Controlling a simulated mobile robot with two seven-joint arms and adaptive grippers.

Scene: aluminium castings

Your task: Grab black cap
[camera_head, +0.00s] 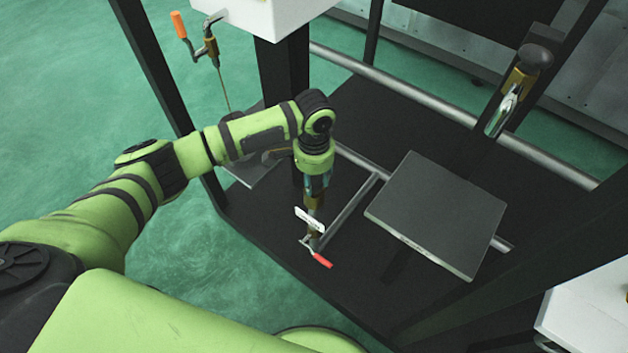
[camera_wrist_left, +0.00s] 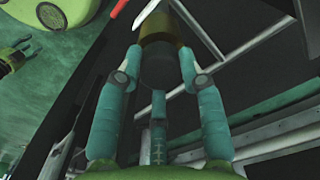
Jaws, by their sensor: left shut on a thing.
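The black cap (camera_wrist_left: 160,72) sits on the end of a brass-coloured body (camera_wrist_left: 160,28) in the left wrist view. My left gripper (camera_wrist_left: 160,62) has its teal fingers around the cap and is shut on it. In the head view my left gripper (camera_head: 317,184) reaches down over the brass body (camera_head: 313,202), and its fingers hide the cap. A red handle (camera_head: 322,260) and a white tag (camera_head: 309,218) show below the gripper.
A grey square plate (camera_head: 437,212) lies right of the gripper, near metal rails (camera_head: 352,212). Another brass fitting with a dark round top (camera_head: 535,57) stands at the upper right. An orange-handled fitting (camera_head: 180,25) is at the upper left. Dark posts (camera_head: 280,85) flank the arm.

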